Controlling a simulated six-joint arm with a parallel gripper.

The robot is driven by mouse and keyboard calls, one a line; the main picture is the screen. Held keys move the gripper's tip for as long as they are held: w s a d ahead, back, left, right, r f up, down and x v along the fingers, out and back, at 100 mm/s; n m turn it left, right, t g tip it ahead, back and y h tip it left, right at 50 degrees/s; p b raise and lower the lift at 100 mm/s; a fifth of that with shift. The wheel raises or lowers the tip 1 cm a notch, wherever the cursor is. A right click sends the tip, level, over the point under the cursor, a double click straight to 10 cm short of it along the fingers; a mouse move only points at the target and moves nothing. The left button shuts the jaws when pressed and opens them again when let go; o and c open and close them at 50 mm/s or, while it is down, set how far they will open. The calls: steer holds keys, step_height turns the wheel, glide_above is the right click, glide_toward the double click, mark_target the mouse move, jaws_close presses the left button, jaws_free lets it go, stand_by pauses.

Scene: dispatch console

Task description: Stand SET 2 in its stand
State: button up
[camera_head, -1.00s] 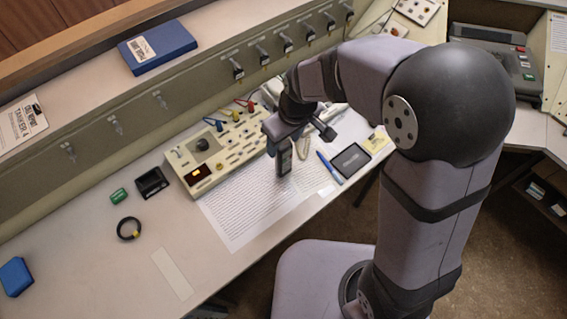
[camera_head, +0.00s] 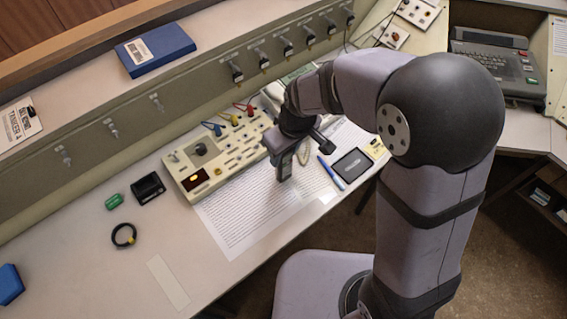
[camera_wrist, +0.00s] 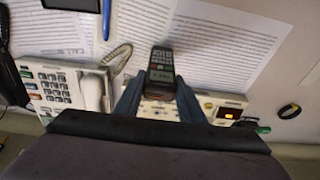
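A dark handheld set (camera_head: 284,168) with a keypad hangs upright from my gripper (camera_head: 284,146), over the printed sheets on the desk. In the wrist view the set (camera_wrist: 161,68) lies between the two fingers of my gripper (camera_wrist: 156,92), which are shut on its sides. Its number cannot be read. A small black open holder (camera_head: 148,188), which looks like a stand, sits on the desk left of the console box. It looks empty. I cannot tell whether the set's lower end touches the paper.
A beige console box (camera_head: 208,165) with plugs and a lit display stands behind the paper (camera_head: 240,215). A green object (camera_head: 114,201) and a black ring (camera_head: 123,235) lie near the holder. A blue pen (camera_head: 330,173) and dark tablet (camera_head: 351,163) lie right. The front left desk is mostly clear.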

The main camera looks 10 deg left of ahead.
steer(key=shift+w+a+p+v, duration=0.15)
steer(key=shift+p+v, duration=0.75)
steer(key=shift+v, duration=0.1)
steer(key=shift+w+a+p+v, duration=0.15)
steer(key=shift+p+v, duration=0.75)
steer(key=shift+v, duration=0.1)
steer(key=shift+w+a+p+v, duration=0.15)
steer(key=shift+p+v, duration=0.75)
steer(key=shift+v, duration=0.1)
steer(key=shift+r, duration=0.1)
steer(key=shift+a, duration=0.1)
